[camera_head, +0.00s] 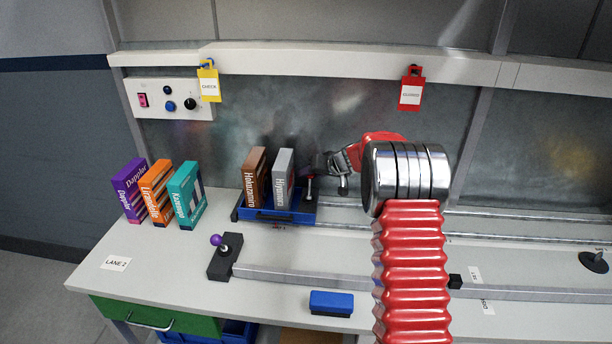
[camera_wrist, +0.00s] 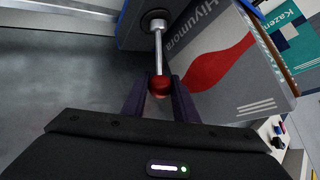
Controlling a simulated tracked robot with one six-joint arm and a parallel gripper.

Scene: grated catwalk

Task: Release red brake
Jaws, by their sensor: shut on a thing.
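The red brake is a metal lever with a red ball knob (camera_wrist: 160,86), which sits between the two dark fingers of my gripper (camera_wrist: 158,98) in the wrist view. My gripper is shut on this knob. In the head view the brake's shaft (camera_head: 309,188) stands at the right end of the blue tray (camera_head: 262,216), beside the grey Hiyumora box (camera_head: 284,178). My gripper (camera_head: 320,165) reaches it from the right; the knob is mostly hidden there.
A brown box (camera_head: 254,174) shares the tray. Purple (camera_head: 130,190), orange (camera_head: 156,192) and teal (camera_head: 187,195) boxes stand left. A purple-knobbed lever (camera_head: 217,241) stands in front, near a blue eraser-like block (camera_head: 331,303). Rails run across the bench.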

